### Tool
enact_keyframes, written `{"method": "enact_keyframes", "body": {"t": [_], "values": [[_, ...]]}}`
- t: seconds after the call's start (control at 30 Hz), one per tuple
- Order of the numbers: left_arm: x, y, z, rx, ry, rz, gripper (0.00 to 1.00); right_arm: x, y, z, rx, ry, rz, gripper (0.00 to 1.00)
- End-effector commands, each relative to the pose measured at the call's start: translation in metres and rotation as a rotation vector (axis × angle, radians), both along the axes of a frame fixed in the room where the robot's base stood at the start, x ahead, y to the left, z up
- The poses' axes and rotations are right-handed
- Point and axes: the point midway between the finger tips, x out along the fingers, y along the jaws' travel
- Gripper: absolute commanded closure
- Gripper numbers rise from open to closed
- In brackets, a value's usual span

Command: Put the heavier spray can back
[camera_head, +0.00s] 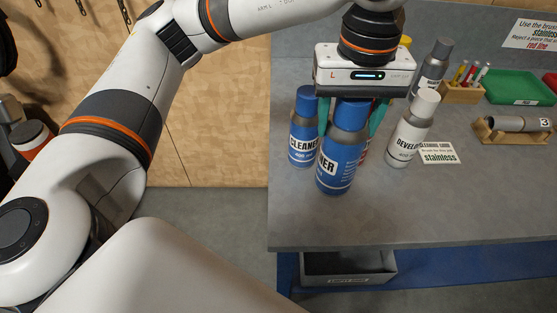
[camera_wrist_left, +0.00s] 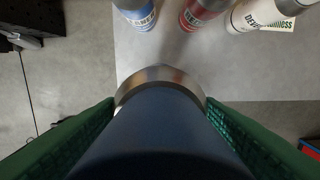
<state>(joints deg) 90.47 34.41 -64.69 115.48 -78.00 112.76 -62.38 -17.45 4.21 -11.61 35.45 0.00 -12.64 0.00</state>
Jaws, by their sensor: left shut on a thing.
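My left gripper (camera_head: 352,118) points down over the table's left part, shut on a blue spray can (camera_head: 341,162). The can is upright, its label partly showing "NER". In the left wrist view the held can's dark blue cap (camera_wrist_left: 158,135) and metal shoulder lie between the green fingers. I cannot tell whether its base touches the table. A second blue can (camera_head: 303,133), labelled CLEANER, stands just left of it; it also shows in the left wrist view (camera_wrist_left: 140,14). A red can (camera_wrist_left: 195,14) is mostly hidden behind the held can in the head view. My right gripper is not in view.
A white-and-grey DEVELOPER can (camera_head: 412,128) stands close to the right. Behind are a dark grey can (camera_head: 433,66), a marker holder (camera_head: 462,94) and a green tray (camera_head: 515,87). A tube rests on a wooden cradle (camera_head: 513,134). The table's front (camera_head: 430,220) is clear.

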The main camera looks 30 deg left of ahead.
Motion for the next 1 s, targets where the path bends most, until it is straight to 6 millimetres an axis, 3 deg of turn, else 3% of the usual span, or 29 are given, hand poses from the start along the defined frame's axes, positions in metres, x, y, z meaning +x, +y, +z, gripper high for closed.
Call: {"method": "enact_keyframes", "body": {"t": [0.1, 0.3, 0.7, 1.0], "values": [[0.000, 0.000, -0.007, 0.000, 0.001, 0.000, 0.92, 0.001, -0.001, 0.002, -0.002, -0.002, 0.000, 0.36], [0.000, 0.000, -0.042, 0.001, 0.004, -0.001, 0.92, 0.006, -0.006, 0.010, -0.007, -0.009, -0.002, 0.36], [0.000, 0.000, -0.091, 0.000, 0.002, 0.002, 0.92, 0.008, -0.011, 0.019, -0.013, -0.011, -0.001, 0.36], [0.001, -0.001, -0.100, 0.000, -0.001, 0.000, 0.92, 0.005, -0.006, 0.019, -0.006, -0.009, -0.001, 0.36]]}}
